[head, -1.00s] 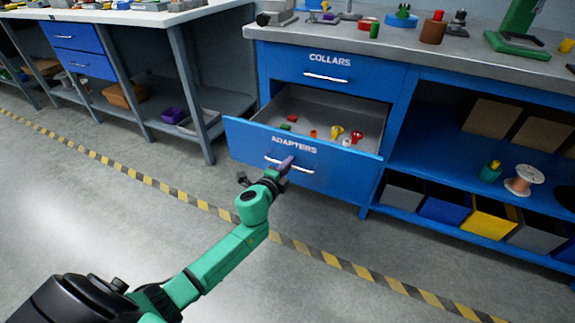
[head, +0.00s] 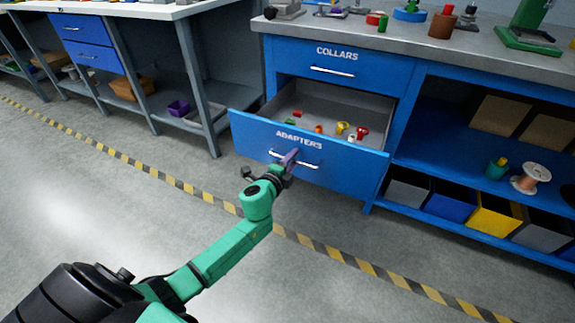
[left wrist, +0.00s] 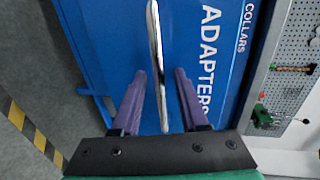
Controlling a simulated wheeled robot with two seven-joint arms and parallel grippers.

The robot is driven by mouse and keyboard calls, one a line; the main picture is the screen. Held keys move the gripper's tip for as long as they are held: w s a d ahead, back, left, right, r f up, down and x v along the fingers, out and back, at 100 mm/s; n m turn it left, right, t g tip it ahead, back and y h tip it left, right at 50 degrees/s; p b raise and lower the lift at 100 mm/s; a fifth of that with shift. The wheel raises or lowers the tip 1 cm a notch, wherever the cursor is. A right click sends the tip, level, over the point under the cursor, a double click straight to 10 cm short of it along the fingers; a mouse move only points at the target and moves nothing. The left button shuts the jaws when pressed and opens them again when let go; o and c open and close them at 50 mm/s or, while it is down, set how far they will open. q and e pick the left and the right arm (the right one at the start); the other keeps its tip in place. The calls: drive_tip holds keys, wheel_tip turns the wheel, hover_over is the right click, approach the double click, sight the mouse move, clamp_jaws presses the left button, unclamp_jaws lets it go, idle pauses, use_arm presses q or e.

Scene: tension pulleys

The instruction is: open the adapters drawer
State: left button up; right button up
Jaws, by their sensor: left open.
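The adapters drawer (head: 340,168) is the lower blue drawer of the right bench, labelled ADAPTERS, and it stands pulled well out. Several small coloured parts, among them a yellow one (head: 342,127) and a red one (head: 362,132), lie inside. My left gripper (head: 290,156) is at the drawer's bar handle (head: 308,163). In the left wrist view the handle (left wrist: 155,45) runs between the two purple fingers of the left gripper (left wrist: 160,75), with a gap visible on each side. The left gripper is open. My right gripper is not in view.
The collars drawer (head: 335,65) above is shut. An open blue shelf (head: 445,150) with bins and a wire spool (head: 530,178) is at the right. Another bench (head: 150,15) stands at the left. The floor in front, with a striped tape line (head: 150,169), is clear.

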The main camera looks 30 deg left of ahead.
use_arm(q)
drive_tip(key=p+v, duration=0.1)
drive_tip(key=v, duration=1.3)
drive_tip(key=shift+s, duration=0.2)
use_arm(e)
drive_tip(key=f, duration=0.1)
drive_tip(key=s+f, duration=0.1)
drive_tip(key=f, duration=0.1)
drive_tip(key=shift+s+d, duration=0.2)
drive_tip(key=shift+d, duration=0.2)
